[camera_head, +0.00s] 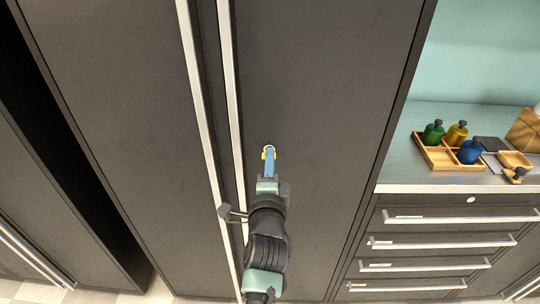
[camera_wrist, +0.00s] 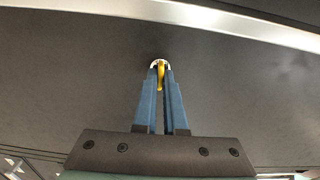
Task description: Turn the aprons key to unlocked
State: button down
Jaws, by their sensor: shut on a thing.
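A yellow key (camera_wrist: 160,76) sits in a round pale lock (camera_wrist: 154,64) on a dark cabinet door in the wrist view. In the head view the key (camera_head: 264,156) and the pale ring of the lock (camera_head: 269,148) show at the tips of my gripper (camera_head: 269,159). My gripper's two blue fingers (camera_wrist: 161,75) are shut on the key, one on each side of it. The key's bow points down toward my gripper in the wrist view. Part of the key is hidden by the fingers. I see no label on this door.
Long pale vertical handles (camera_head: 232,100) run just left of the lock. To the right, a counter (camera_head: 400,188) holds a wooden tray (camera_head: 436,160) with green, yellow and blue bottles. Drawers with bar handles (camera_head: 440,241) lie below it. The door face around the lock is clear.

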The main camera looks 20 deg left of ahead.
jog(key=shift+m, duration=0.4)
jog(key=c, duration=1)
grip_release()
jog(key=p+v, duration=0.2)
jog(key=v, duration=1.1)
